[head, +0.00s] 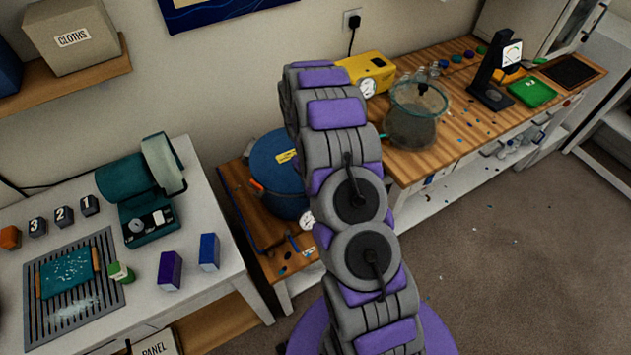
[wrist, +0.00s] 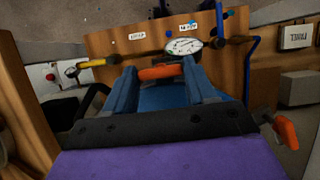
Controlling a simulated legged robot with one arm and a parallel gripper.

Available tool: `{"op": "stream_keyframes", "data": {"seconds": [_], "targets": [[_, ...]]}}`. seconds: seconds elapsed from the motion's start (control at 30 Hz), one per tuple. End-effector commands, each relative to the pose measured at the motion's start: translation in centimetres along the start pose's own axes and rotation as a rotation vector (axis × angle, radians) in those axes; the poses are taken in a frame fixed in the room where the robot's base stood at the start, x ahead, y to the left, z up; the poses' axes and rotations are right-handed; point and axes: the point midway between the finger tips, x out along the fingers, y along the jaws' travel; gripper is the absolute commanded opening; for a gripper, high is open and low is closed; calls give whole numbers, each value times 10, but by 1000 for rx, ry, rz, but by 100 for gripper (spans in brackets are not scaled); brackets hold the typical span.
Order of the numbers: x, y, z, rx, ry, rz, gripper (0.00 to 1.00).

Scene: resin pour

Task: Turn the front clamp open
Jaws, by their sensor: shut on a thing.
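In the wrist view an orange clamp handle (wrist: 160,72) lies crosswise between the two blue fingers of my gripper (wrist: 162,76). The fingers are shut on it. It appears to be the front clamp; whether it is turned is not clear. Behind it is a blue surface, likely the pot. A second orange clamp (wrist: 286,131) shows at the lower right, outside the fingers. In the head view the blue pot (head: 280,165) stands on a low wooden bench, partly behind my arm, with an orange clamp (head: 257,185) at its left. My gripper is hidden there.
A white dial gauge (wrist: 184,46) with pipes sits just beyond the fingertips. A white table (head: 215,270) with tools stands left of the pot. A wooden workbench (head: 465,145) with a glass vessel (head: 415,110) stands right. The floor (head: 510,260) at right is mostly clear.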

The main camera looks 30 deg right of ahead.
Motion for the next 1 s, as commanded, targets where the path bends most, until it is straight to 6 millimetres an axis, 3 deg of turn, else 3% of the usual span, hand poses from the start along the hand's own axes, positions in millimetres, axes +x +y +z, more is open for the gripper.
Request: {"op": "stream_keyframes", "data": {"seconds": [0.33, 0.37, 0.6, 0.87, 1.0], "targets": [[0, 0, 0, -4, 0, 2, 25], [0, 0, 0, -4, 0, 2, 56], [0, 0, 0, -3, 0, 2, 79], [0, 0, 0, -2, 0, 1, 81], [-10, 0, -1, -2, 5, 3, 81]]}}
